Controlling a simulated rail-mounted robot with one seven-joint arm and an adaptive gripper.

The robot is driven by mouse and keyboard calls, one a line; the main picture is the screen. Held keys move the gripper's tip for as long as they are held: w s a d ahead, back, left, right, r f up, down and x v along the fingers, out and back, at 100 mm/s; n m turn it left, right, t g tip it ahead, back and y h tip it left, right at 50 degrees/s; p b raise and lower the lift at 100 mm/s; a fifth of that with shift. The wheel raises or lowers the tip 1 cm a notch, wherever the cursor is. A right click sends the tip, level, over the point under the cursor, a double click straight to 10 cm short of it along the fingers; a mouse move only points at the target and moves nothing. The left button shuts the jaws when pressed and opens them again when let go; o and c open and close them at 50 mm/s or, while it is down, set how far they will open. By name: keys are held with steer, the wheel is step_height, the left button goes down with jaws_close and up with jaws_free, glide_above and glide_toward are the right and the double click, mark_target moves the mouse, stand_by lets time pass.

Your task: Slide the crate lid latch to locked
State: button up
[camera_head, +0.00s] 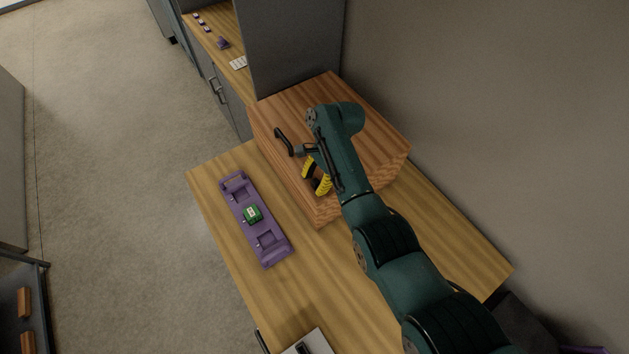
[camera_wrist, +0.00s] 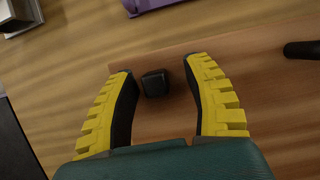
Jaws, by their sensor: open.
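The wooden crate (camera_head: 285,105) stands on the table against the wall. In the wrist view, a small dark square knob (camera_wrist: 155,83), apparently the latch's, stands between my open fingers (camera_wrist: 160,68). Gaps show on both sides, wider at the right. The arm hides part of the crate in the head view; the latch's position cannot be read.
A pale grey object (camera_head: 318,343) is at the table's near end. A grey panel (camera_head: 290,45) stands behind the crate. Bare tabletop lies around the tray.

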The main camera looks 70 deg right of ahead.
steer(key=v, duration=1.2)
